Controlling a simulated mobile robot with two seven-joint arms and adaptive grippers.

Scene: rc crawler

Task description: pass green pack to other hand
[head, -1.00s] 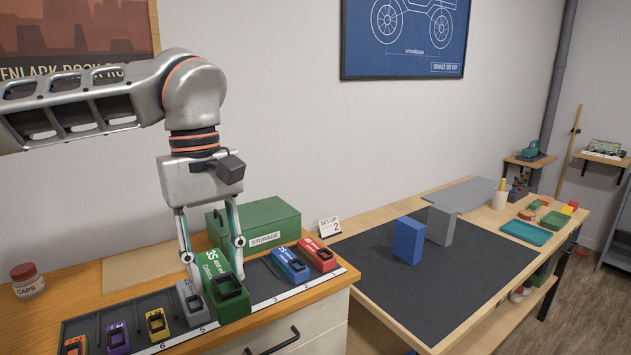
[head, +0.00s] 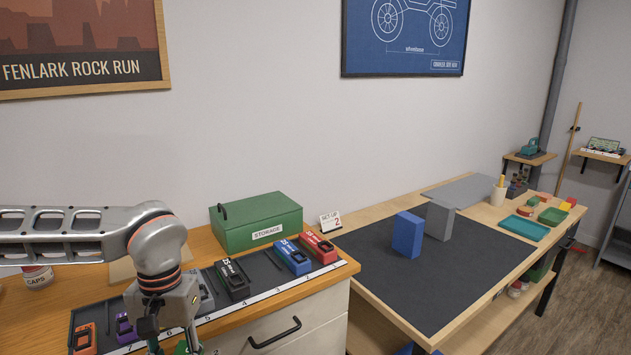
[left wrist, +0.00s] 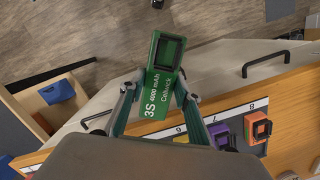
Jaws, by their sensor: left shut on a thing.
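The green pack (left wrist: 163,92) is between the fingers of my left gripper (left wrist: 156,88) in the left wrist view. Its white lettering and dark-framed end show. My left gripper is shut on it and holds it in front of the drawer unit, over the floor in that view. In the head view my left gripper (head: 176,348) is at the bottom edge, and only a sliver of green shows there. Most of the pack is out of that frame. My right gripper is not recognisable in either view.
A numbered rack (head: 206,322) on the wooden counter holds black (head: 232,280), blue (head: 292,257) and red (head: 319,247) packs, among others. A green storage box (head: 257,222) stands behind. At right, a mat (head: 430,290) carries blue and grey blocks.

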